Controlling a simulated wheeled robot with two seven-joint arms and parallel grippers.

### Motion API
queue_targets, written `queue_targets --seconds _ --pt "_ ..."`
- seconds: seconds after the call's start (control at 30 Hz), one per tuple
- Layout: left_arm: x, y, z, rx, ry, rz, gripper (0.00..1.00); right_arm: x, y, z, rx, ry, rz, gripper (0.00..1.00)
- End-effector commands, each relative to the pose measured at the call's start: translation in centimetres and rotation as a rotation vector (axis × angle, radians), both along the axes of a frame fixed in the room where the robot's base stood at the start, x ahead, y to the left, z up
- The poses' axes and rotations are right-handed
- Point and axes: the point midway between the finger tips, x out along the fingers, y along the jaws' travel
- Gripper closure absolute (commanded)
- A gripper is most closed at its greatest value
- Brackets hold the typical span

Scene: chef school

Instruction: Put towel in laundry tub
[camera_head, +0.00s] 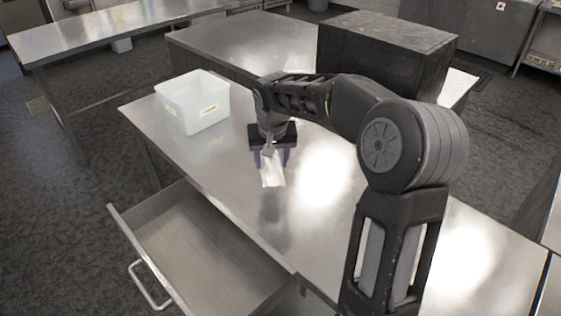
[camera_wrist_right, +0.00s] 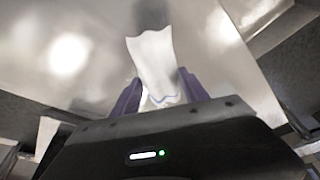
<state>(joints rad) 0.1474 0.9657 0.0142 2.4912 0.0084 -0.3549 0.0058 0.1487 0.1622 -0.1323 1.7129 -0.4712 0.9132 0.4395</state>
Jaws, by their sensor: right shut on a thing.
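A white towel (camera_head: 272,170) hangs from my right gripper (camera_head: 270,153) above the steel table. In the right wrist view the towel (camera_wrist_right: 155,60) is pinched between the purple fingers of the right gripper (camera_wrist_right: 157,92), with a blue line near the grip. The right gripper is shut on the towel. A translucent white tub (camera_head: 193,104) with yellowish labels stands on the table's far left corner, to the left of the gripper and apart from it. The tub's inside is mostly hidden. My left gripper is not in view.
The steel table (camera_head: 225,185) is clear around the gripper. An open, empty-looking drawer (camera_head: 200,250) juts out at the front left. A dark box (camera_head: 385,50) stands behind my right arm, and another steel table (camera_head: 110,28) is at the back left.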

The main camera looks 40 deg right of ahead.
Motion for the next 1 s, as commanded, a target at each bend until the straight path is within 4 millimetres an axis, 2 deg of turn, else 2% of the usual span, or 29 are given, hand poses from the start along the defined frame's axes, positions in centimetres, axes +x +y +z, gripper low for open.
queue_targets --seconds 0.03,0.13,0.3,0.43,0.5,0.6,1.0 --pt "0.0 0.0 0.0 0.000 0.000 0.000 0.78 0.5 2.2 -0.2 0.003 -0.001 0.052 0.86" --pt "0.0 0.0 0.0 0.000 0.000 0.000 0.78 1.3 6.9 -0.6 0.005 0.000 0.166 0.86" --pt "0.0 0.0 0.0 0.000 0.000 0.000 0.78 1.5 15.5 -1.5 0.003 0.000 0.373 0.86" --pt "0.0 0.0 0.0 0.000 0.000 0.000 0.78 1.0 20.0 -1.9 -0.001 -0.001 0.486 0.86" --pt "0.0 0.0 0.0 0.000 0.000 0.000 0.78 0.8 21.3 -2.0 -0.003 -0.002 0.520 0.86" --pt "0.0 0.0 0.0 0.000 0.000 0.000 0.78 0.6 21.9 -2.1 -0.005 -0.002 0.539 0.86" --pt "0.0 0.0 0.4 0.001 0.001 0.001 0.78 0.6 21.9 -1.9 -0.004 0.000 0.537 0.86"
